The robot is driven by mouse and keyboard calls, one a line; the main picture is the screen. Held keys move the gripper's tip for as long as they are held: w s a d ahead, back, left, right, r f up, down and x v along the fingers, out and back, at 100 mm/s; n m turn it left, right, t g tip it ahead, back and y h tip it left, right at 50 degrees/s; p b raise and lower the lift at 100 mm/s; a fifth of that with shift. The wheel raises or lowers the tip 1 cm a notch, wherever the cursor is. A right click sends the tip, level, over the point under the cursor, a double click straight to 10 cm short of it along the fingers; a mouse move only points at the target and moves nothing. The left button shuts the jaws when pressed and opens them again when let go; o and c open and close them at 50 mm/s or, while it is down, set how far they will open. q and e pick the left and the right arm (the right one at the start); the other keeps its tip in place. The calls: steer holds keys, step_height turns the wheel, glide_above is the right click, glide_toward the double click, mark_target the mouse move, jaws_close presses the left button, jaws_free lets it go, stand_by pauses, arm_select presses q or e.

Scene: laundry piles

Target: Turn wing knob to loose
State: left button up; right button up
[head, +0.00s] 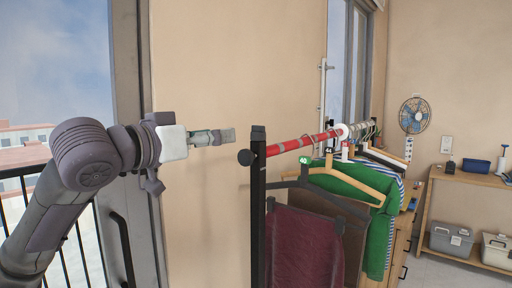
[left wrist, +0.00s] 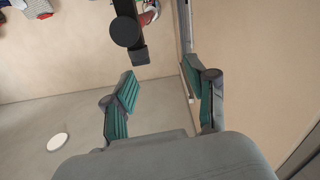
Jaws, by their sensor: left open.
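The knob (head: 245,157) is a dark round knob on the left side of the black clothes rack post (head: 258,200), just below its top. It also shows in the left wrist view as a black disc (left wrist: 125,31). Its wings cannot be made out. My left gripper (head: 232,136) is open and empty, left of the post and slightly above the knob. In the left wrist view its teal-padded fingers (left wrist: 160,80) are apart, with the knob beyond the fingertips and toward the left finger, not between them. My right gripper is out of view.
A red rail (head: 300,143) runs back from the post and holds hangers with a maroon garment (head: 305,245) and a green garment (head: 365,190). A wall stands close behind my gripper. A shelf (head: 465,180) with boxes is at the far right.

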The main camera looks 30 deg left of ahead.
mark_target(254, 133)
arm_select(q)
steer(key=s+d+m, duration=0.1)
steer(key=s+d, duration=0.2)
steer(key=s, duration=0.1)
steer(key=w+p, duration=0.2)
steer(key=w, duration=0.2)
steer(key=w+p, duration=0.2)
steer(key=w, duration=0.2)
steer(key=w+d+p, duration=0.1)
steer(key=w+p, duration=0.1)
steer(key=w, duration=0.2)
steer(key=shift+w+r, duration=0.1)
steer(key=shift+w, duration=0.45)
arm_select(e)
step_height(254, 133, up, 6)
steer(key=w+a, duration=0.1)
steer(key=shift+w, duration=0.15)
arm_select(q)
steer(key=shift+c, duration=0.2)
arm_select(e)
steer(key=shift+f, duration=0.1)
arm_select(q)
jaws_close()
